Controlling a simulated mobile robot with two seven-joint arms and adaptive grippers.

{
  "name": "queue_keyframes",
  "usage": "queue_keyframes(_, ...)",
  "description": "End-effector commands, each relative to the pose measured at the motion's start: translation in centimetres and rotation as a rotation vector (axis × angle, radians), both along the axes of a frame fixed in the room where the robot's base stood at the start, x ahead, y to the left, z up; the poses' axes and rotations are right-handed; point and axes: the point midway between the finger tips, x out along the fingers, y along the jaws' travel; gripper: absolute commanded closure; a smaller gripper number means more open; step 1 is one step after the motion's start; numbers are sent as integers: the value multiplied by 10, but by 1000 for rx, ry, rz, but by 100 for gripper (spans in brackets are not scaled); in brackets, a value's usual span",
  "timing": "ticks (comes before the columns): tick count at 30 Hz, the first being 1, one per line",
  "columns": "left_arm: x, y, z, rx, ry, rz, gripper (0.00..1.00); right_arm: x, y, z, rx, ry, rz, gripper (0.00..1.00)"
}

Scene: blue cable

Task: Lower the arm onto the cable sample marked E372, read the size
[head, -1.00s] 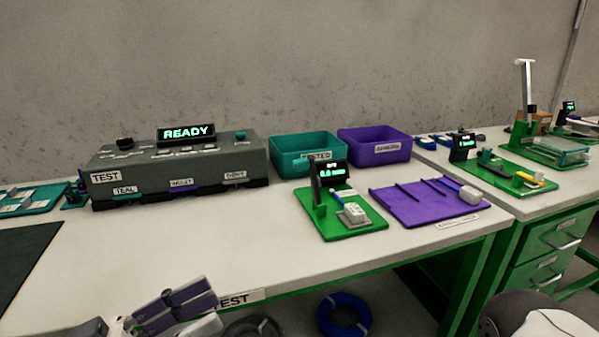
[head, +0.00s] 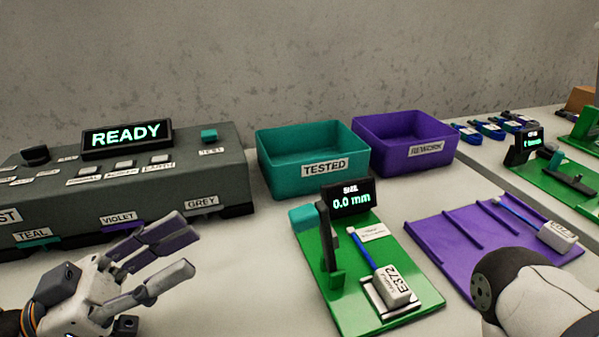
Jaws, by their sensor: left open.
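The size gauge has a green base (head: 345,312), and its display (head: 350,197) reads SIZE 0.0 mm. Its dark arm (head: 329,240) stands upright at the left, with a teal block (head: 304,217) near its top. The blue cable sample (head: 366,252) lies on the gauge base, slanting down to a white tag (head: 397,285) marked E372. The tag sits at a metal holder at the front. My left gripper (head: 188,250) is open and empty, left of the gauge and apart from it. My right arm (head: 535,295) shows at the lower right, but its gripper does not show.
A grey tester (head: 100,190) showing READY stands left, behind my left gripper. A teal TESTED bin (head: 315,168) and a purple REWORK bin (head: 403,140) stand behind the gauge. A purple rack (head: 450,240) with another tagged cable lies right. Bare tabletop separates the gripper and gauge.

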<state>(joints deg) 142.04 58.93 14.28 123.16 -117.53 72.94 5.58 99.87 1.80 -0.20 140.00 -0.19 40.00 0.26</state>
Motion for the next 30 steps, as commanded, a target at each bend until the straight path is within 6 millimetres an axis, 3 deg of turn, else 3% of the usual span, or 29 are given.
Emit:
queue_keyframes(4, 1, -3, -1, 0, 1, -2, 60, -2, 0, -1, 0, 6, 0, 36)
queue_keyframes(7, 5, -18, -3, -1, 5, -4, 60, -5, 0, -4, 0, 15, 0, 36)
queue_keyframes(15, 27, -89, -3, 0, 5, -6, 60, -11, 0, -12, 0, 34, 1, 36)
queue_keyframes(21, 40, -128, 7, -1, -1, -3, 60, -8, 0, -9, 0, 25, 1, 36)
queue_keyframes(30, 45, -141, 12, 0, 0, 0, 60, -6, 0, -7, 0, 20, 1, 36)
